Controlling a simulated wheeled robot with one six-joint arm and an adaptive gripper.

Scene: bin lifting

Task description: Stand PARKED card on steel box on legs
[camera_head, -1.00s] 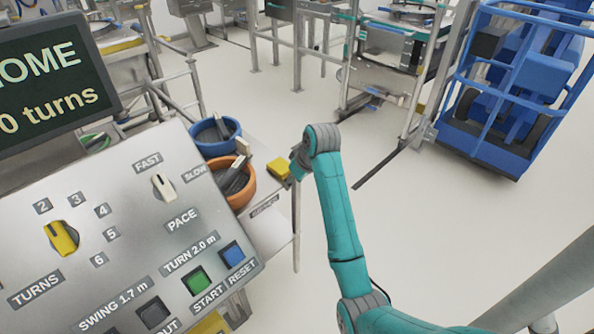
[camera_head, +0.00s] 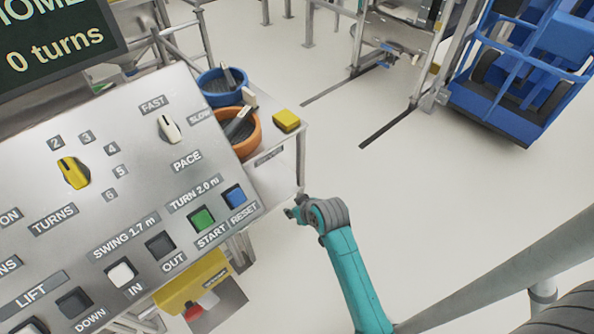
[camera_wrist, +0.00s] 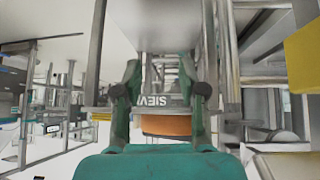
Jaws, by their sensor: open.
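I cannot make out a card reading PARKED in either view. Which thing is the steel box on legs is not certain. A steel machine on legs (camera_head: 398,42) stands at the back, cut by the top edge of the head view. My gripper (camera_head: 294,211) is low beside the front right corner of the small steel table, apart from the yellow block (camera_head: 286,120) on its top. In the wrist view my gripper (camera_wrist: 162,92) has its two fingers spread, with nothing held between them. A table-edge label reading SIEV shows beyond the fingers.
A steel control panel (camera_head: 130,205) fills the left. Blue (camera_head: 222,88) and orange (camera_head: 245,140) tubs with tools stand on the small table (camera_head: 280,150). A yellow bracket with a red knob (camera_head: 196,311) sits below the panel. A blue lift cage (camera_head: 510,110) stands right. Floor between is clear.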

